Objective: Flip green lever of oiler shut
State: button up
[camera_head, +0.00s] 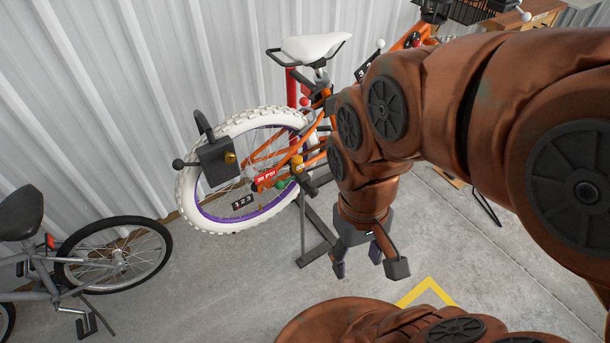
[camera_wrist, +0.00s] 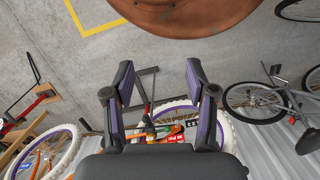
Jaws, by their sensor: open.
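A small green knob-ended part (camera_head: 281,184), which looks like the green lever, sits by the rear wheel of the orange bicycle (camera_head: 262,155), just below the red "30 PSI" tag. A small yellow-orange piece (camera_head: 297,163), possibly the oiler, is just right of and above it. The lever's exact position is too small to tell. My gripper (camera_head: 368,266) is open and empty, pointing down, to the right of and below the green part and apart from it. In the wrist view, my gripper's fingers (camera_wrist: 159,68) are spread, with the bicycle's wheel and red tag behind them.
A dark padlock-shaped block (camera_head: 216,162) with a ball-ended lever hangs left of the wheel. A black stand (camera_head: 316,245) is below the bicycle. A grey bicycle (camera_head: 60,265) stands at left.

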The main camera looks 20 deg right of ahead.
aim_at(280, 184)
jog(key=u, duration=0.5)
jog(key=k, duration=1.2)
jog(key=u, duration=0.65)
jog(key=i, duration=1)
jog(key=u, duration=0.4)
